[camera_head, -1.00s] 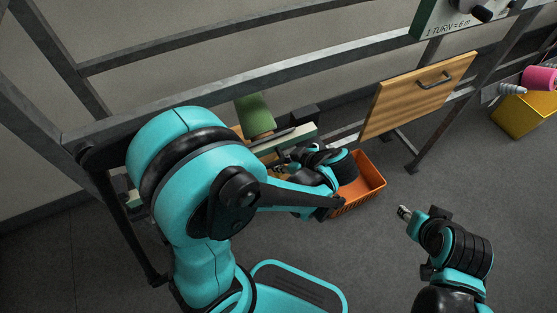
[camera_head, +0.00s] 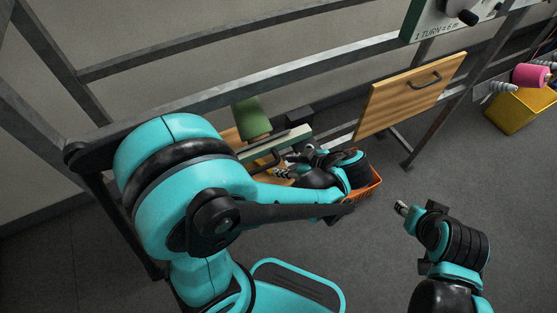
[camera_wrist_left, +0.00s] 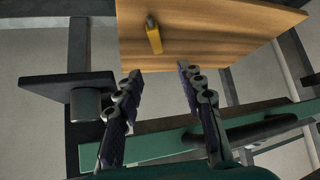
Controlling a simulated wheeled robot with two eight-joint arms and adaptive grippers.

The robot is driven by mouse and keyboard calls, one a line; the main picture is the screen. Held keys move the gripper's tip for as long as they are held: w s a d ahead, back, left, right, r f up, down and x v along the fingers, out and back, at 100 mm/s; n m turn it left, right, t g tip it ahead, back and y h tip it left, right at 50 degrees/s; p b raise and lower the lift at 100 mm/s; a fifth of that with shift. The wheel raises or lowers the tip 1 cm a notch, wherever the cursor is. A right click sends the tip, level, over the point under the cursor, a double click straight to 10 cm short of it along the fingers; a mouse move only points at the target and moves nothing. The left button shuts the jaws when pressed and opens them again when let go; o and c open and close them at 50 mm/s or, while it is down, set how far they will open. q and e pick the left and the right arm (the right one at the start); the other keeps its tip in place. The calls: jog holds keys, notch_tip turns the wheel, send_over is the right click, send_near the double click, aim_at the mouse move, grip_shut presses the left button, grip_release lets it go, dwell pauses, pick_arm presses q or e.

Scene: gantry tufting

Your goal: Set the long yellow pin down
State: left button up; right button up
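The long yellow pin (camera_wrist_left: 154,38), with a dark tip, is on the pale wooden board (camera_wrist_left: 215,35) in the left wrist view. It is just beyond my left fingertips and apart from them. My left gripper (camera_wrist_left: 160,76) is open, with nothing between its fingers. In the head view my left gripper (camera_head: 284,168) is beside the green-topped rail, and a small yellow patch near it is too small to identify surely. My right gripper (camera_head: 402,208) is over the floor at the right, away from the pin; its finger gap is not clear.
An orange crate (camera_head: 376,190) stands partly behind my left wrist. A green cone (camera_head: 252,118) rises behind the rail. A wooden panel with a handle (camera_head: 405,100) hangs on the grey frame. A yellow bin (camera_head: 518,112) and pink spool (camera_head: 530,76) are at right.

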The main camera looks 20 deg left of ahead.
pick_arm(q)
jog(key=p+v, duration=0.2)
jog(key=v, duration=0.4)
jog(key=shift+d+r, duration=0.2)
pick_arm(e)
notch_tip(320, 180, up, 3)
jog(key=shift+f, duration=0.2)
